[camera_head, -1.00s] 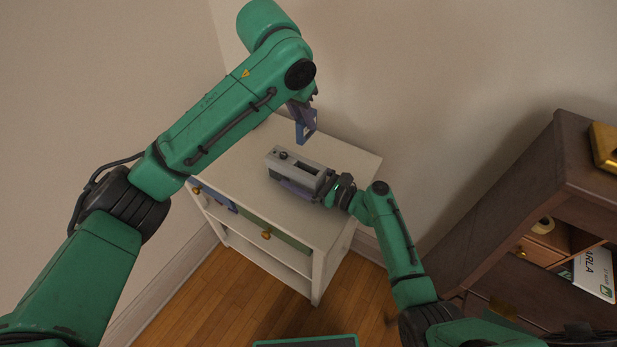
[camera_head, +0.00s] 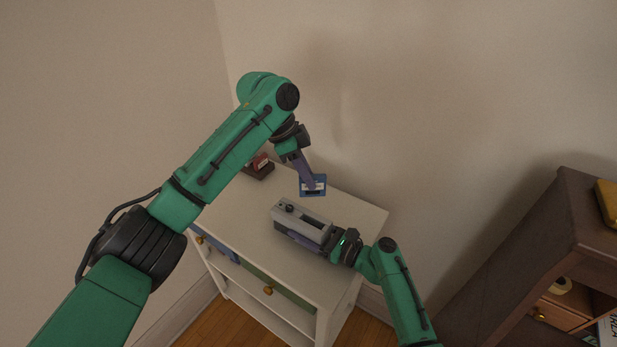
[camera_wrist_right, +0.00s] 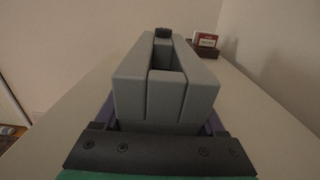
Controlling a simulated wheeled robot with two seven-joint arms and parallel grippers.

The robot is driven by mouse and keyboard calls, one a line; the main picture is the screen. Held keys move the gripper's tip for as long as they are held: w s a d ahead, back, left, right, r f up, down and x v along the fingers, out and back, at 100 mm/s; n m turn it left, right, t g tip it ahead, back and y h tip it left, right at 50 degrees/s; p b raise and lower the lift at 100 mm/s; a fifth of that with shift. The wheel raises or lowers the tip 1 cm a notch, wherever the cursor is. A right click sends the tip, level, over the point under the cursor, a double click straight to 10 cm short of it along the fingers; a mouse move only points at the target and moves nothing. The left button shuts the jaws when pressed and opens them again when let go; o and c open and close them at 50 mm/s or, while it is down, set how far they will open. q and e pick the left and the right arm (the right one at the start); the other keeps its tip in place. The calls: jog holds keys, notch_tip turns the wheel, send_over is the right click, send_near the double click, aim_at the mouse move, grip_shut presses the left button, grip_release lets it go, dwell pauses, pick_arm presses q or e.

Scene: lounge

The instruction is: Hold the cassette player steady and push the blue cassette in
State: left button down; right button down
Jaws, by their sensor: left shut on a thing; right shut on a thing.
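The grey cassette player (camera_head: 304,219) stands on the white cabinet top, its slot facing up. My right gripper (camera_head: 322,243) is shut on the player's near right end. In the right wrist view the player (camera_wrist_right: 165,95) fills the middle, and its slot looks empty. My left gripper (camera_head: 308,178) is shut on the blue cassette (camera_head: 313,191) and holds it up behind the player. The cassette appears apart from the slot; the exact gap is hard to tell. The cassette is not visible in the right wrist view.
A dark holder (camera_head: 260,173) with a red cassette (camera_head: 259,161) stands at the back left of the white cabinet (camera_head: 245,226); the red cassette also shows in the wrist view (camera_wrist_right: 207,40). The wall is close behind. A brown shelf unit (camera_head: 520,245) stands at the right.

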pick_arm(q)
jog(key=m, duration=0.1)
jog(key=m+g, duration=0.1)
jog(key=m, duration=0.1)
jog(key=m+g, duration=0.1)
jog(key=m, duration=0.1)
jog(key=shift+s+d+f, duration=0.15)
jog(key=shift+s+f, duration=0.1)
jog(key=m, duration=0.2)
send_over(309, 211)
jog(key=s, duration=0.3)
jog(key=shift+g+y, duration=0.4)
jog(key=shift+w+f, duration=0.1)
jog(key=shift+f, duration=3.05)
jog(key=shift+f, duration=0.1)
jog(key=shift+f, duration=0.15)
jog(key=shift+f, duration=1.55)
jog(key=c, duration=0.7)
grip_release()
